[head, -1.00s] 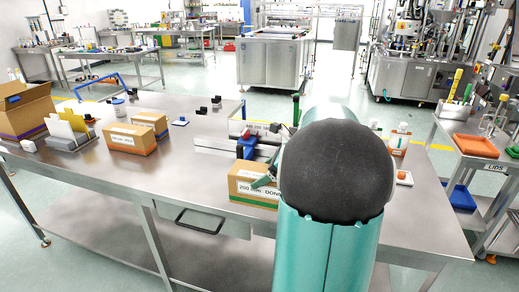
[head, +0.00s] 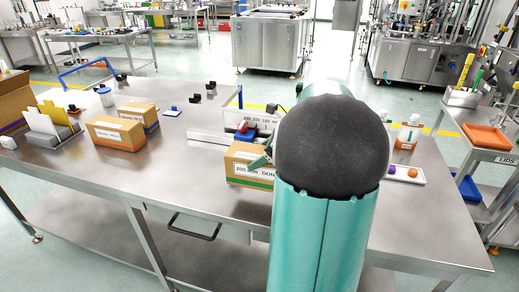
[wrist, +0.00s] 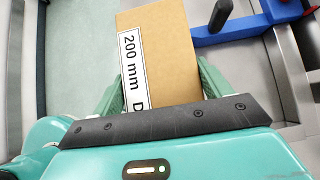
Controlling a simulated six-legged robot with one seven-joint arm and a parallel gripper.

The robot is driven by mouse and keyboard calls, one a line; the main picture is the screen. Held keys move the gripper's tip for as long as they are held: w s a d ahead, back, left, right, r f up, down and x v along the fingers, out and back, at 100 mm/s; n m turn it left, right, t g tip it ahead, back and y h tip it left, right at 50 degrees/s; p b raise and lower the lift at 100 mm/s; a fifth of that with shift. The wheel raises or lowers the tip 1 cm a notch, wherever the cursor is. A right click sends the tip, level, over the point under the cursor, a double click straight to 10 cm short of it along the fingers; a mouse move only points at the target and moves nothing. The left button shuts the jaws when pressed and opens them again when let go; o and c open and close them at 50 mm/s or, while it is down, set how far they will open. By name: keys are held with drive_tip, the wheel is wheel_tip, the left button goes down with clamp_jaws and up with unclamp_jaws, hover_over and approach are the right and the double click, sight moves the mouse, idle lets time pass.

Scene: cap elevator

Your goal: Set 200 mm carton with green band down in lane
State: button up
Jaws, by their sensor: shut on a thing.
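The 200 mm carton with the green band (head: 240,168) is a brown box with a white label, near the front edge of the steel table. My gripper (wrist: 160,85) is shut on it, with a green finger on each side in the wrist view. The carton's label reads "200 mm" there. My arm hides its right part in the head view; I cannot tell whether its base touches the table. Behind it is the lane fixture, with a metal rail (head: 212,139), a white number sign (head: 232,118) and a blue and red stop (head: 243,130). The blue part (wrist: 235,28) also shows in the wrist view.
Two other cartons, one in front (head: 118,134) and one behind (head: 140,114), stand to the left. A grey file holder (head: 48,132) and an open box (head: 12,105) are further left. A white tray (head: 405,175) with small caps lies right of my arm.

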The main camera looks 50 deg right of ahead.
sight(261, 174)
drive_tip(key=shift+s+a+r, duration=0.15)
drive_tip(key=shift+a+r, duration=0.05)
drive_tip(key=shift+r, duration=0.1)
drive_tip(key=shift+d, duration=0.1)
drive_tip(key=shift+f, duration=3.35)
drive_tip(key=shift+f, duration=0.6)
drive_tip(key=o, duration=1.5)
drive_tip(key=shift+f, duration=0.1)
drive_tip(key=v, duration=1.4)
